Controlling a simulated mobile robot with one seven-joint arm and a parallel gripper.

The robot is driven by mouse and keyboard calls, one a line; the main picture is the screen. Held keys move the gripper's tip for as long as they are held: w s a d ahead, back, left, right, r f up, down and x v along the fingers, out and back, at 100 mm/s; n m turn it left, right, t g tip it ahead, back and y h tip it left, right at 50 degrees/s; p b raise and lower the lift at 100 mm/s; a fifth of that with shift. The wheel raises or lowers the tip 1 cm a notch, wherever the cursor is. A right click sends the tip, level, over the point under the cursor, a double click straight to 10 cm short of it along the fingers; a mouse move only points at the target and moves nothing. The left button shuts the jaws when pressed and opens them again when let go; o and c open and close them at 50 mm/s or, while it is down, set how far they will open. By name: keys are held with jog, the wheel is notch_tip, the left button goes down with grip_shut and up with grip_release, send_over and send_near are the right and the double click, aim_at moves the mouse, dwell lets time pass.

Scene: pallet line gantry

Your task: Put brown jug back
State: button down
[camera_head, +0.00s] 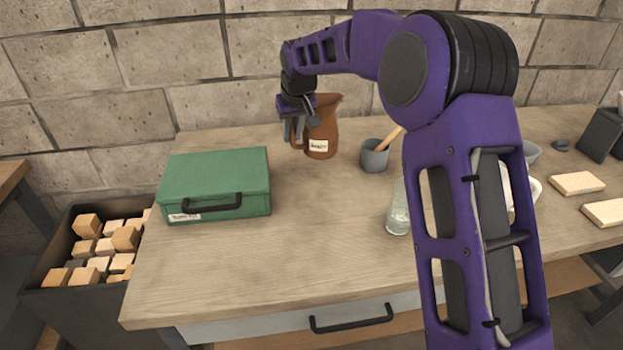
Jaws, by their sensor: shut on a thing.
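The brown jug (325,132) is upright at the back of the wooden table (270,270), with a white label on its front and its handle on the left side. My gripper (294,134) reaches down from above at the jug's left and is shut on the jug's handle. The fingers partly cover the handle. I cannot tell whether the jug's base touches the table.
A green case (215,180) stands left of the jug. A grey cup (374,157) with a wooden utensil is close on its right. A clear glass (398,212) stands nearer. A bin of wooden blocks (62,240) is left of the table. The table's front middle is clear.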

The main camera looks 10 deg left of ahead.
jog(key=shift+w+d+r, duration=0.1)
jog(key=shift+w+r, duration=0.05)
jog(key=shift+w, duration=0.1)
jog(key=shift+f, duration=0.25)
notch_tip(320, 180, down, 9)
jog(key=shift+f, duration=0.1)
jog(key=shift+f+b, duration=0.2)
jog(key=shift+b, duration=0.2)
jog(key=c, duration=0.8)
grip_release()
